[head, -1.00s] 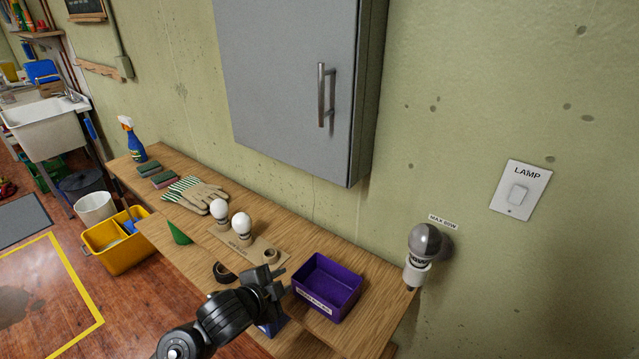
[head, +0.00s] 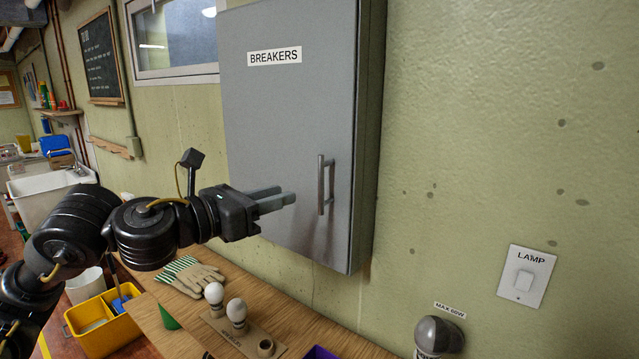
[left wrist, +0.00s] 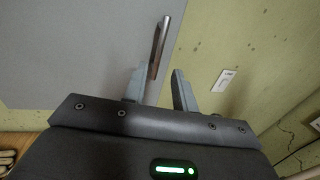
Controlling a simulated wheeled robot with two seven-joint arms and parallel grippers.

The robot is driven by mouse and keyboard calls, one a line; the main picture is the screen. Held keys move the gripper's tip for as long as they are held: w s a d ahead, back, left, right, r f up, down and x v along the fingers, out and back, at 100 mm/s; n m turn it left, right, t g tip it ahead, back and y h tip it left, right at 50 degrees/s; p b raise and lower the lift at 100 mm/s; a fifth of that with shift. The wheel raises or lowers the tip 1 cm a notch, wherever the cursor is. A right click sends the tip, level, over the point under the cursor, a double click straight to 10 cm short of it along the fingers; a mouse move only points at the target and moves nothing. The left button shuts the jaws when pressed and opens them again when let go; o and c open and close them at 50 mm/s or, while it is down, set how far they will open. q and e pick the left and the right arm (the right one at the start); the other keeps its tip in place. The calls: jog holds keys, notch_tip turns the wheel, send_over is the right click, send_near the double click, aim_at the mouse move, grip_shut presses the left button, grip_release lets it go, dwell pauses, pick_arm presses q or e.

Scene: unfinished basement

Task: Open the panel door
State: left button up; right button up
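The grey panel door (head: 285,130), labelled BREAKERS, is shut on its wall box. A vertical metal bar handle (head: 325,185) stands near its lower right edge. My left gripper (head: 289,197) is open, its fingers pointing right toward the handle, just left of it in the head view. In the left wrist view the handle (left wrist: 161,45) reaches from ahead toward the gap between the two spread fingers (left wrist: 157,80), nearer the left finger. I see no grip on it. My right gripper is not in view.
A wooden bench (head: 290,318) runs below the panel with gloves (head: 190,272), white bulbs (head: 236,310) and a purple bin (head: 320,352). A lamp switch (head: 526,276) and a bulb fixture (head: 437,335) are on the wall at right.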

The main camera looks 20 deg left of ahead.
aim_at(319, 184)
pick_arm(q)
jog(key=p+x, duration=0.2)
jog(key=x, duration=0.8)
jog(key=shift+r+p, duration=0.1)
jog(key=shift+p, duration=0.25)
jog(key=shift+w+d, duration=0.25)
jog(key=shift+w, duration=0.15)
grip_shut()
